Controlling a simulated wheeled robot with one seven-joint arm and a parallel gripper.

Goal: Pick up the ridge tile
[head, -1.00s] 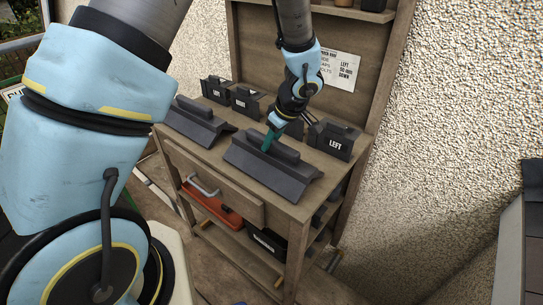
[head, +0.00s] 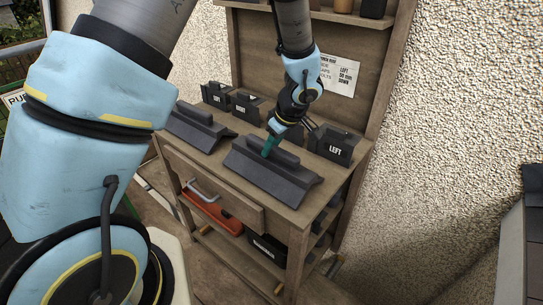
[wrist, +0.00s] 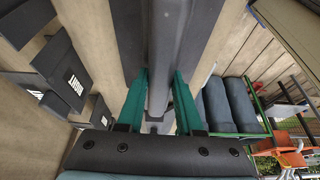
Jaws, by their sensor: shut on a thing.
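The ridge tile (head: 278,180) is a long dark grey piece with sloping sides and a raised rib along its top. It lies along the front of the wooden bench and appears to rest on it. My gripper (head: 267,150) comes down from above, its teal fingers shut on the rib near the middle of the tile. In the wrist view, the fingers of my gripper (wrist: 159,78) stand on either side of the rib of the ridge tile (wrist: 168,45). The tile's underside is hidden.
A similar dark tile (head: 198,127) lies to the left on the bench (head: 228,176). Several dark labelled boxes stand behind, one marked LEFT (head: 337,150). A back panel with a paper notice (head: 343,75) rises behind them. A rough wall (head: 455,120) is at the right.

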